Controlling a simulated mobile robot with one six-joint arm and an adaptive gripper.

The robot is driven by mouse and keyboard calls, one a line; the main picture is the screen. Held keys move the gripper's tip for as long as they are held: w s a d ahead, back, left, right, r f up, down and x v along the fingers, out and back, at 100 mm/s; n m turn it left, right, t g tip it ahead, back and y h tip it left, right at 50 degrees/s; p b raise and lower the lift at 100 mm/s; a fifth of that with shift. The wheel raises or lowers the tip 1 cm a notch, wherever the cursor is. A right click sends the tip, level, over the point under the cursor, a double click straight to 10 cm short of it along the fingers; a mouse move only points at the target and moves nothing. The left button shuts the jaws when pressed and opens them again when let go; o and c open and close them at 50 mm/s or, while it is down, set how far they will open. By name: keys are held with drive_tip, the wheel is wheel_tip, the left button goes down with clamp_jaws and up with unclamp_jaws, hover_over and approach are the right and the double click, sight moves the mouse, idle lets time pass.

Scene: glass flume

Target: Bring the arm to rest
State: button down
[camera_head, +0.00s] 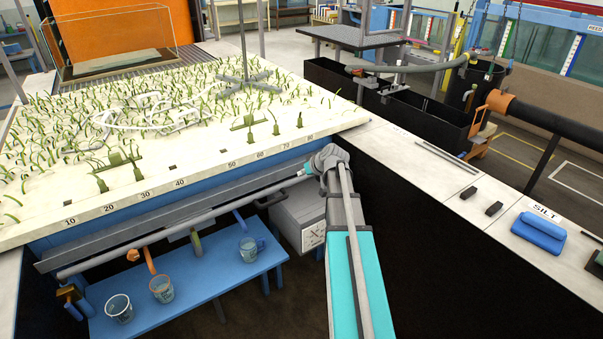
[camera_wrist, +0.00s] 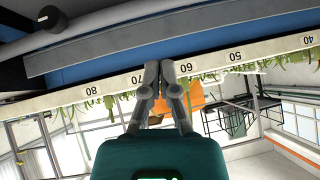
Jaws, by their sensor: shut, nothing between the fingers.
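My arm (camera_head: 352,240) reaches up from the bottom of the head view, in grey and teal, to a grey joint by the right end of the planted bed's numbered edge. My gripper is hard to make out in the head view. In the wrist view my gripper (camera_wrist: 160,72) is shut and empty, with its two grey fingertips together. The wrist view is upside down. There the fingertips overlap the numbered edge (camera_wrist: 215,65) between the 60 and 70 marks. I cannot tell how far they are from it.
The planted bed (camera_head: 100,214) fills the left. A blue bench (camera_head: 205,293) below it bears several clear cups. A grey box with a dial (camera_head: 300,222) is beside my arm.

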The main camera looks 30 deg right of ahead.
drive_tip(key=shift+a, duration=0.1)
idle(0.3)
drive_tip(key=s+a+f+g, duration=0.1)
drive_tip(key=s+a+g, duration=0.15)
drive_tip(key=a, duration=0.45)
drive_tip(key=s+a+f+n+g, duration=0.1)
drive_tip(key=s+a+f, duration=0.15)
drive_tip(key=a, duration=0.35)
drive_tip(key=s+a+f+g, duration=0.1)
drive_tip(key=s+a+g, duration=0.15)
drive_tip(key=a, duration=0.45)
drive_tip(key=s+a+f+g+h, duration=0.1)
drive_tip(key=s+a+g+h, duration=0.1)
drive_tip(key=s+a, duration=0.9)
drive_tip(key=shift+s+a+f+g, duration=0.15)
drive_tip(key=shift+s+a+g, duration=0.15)
drive_tip(key=shift+s+g, duration=0.45)
drive_tip(key=shift+s, duration=0.1)
idle(0.7)
